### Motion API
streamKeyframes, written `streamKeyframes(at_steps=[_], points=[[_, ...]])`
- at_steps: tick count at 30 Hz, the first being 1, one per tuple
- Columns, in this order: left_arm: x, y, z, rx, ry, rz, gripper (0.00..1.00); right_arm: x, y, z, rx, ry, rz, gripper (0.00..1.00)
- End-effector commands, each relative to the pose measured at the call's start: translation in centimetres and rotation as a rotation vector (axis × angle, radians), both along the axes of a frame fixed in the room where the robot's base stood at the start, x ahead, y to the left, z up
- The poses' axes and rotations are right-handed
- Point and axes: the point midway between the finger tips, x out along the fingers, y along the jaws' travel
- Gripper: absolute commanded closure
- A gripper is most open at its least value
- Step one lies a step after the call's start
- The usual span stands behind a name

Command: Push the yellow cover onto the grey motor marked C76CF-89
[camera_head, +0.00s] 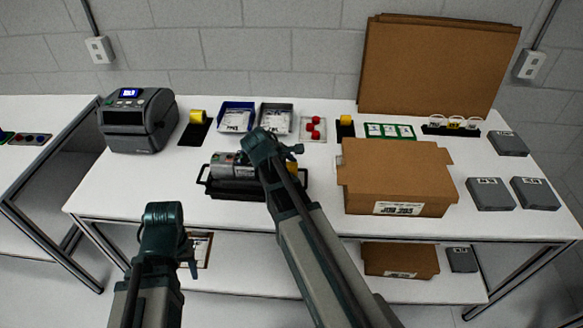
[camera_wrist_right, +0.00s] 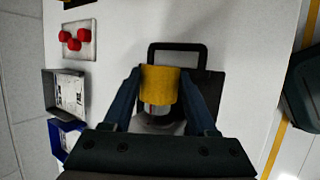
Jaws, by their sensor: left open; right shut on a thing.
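A grey motor (camera_head: 233,168) lies in a black cradle (camera_head: 232,190) on the table, left of the middle in the head view. Its marking is too small to read. My right gripper (camera_wrist_right: 160,86) is shut on the yellow cover (camera_wrist_right: 160,82), with one finger on each side. The cover is at the motor's right end in the head view; a grey part of the motor (camera_wrist_right: 160,124) shows just below it in the wrist view. Whether the cover is seated cannot be told, as my arm hides most of it. My left gripper (camera_head: 188,256) is open and empty in front of the table.
A label printer (camera_head: 138,122) stands at left. Behind the motor are a blue bin (camera_head: 236,118), a grey bin (camera_head: 275,120) and red knobs (camera_head: 314,128). A brown box (camera_head: 397,178) stands right of the cradle. Several grey cases (camera_head: 490,195) lie far right.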

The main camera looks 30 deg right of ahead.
Motion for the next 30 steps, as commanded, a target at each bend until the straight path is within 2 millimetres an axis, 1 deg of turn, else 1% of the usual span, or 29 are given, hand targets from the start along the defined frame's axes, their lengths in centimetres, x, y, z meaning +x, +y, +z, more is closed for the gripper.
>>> streamKeyframes(at_steps=[10, 30], points=[[0.00, 0.00, 0.00, 0.000, 0.000, 0.000, 0.50, 0.36, 0.54, 0.00, 0.000, 0.000, 0.000, 0.93], [0.00, 0.00, 0.00, 0.000, 0.000, 0.000, 0.50, 0.50, 0.77, 0.00, 0.000, 0.000, 0.000, 0.93]])
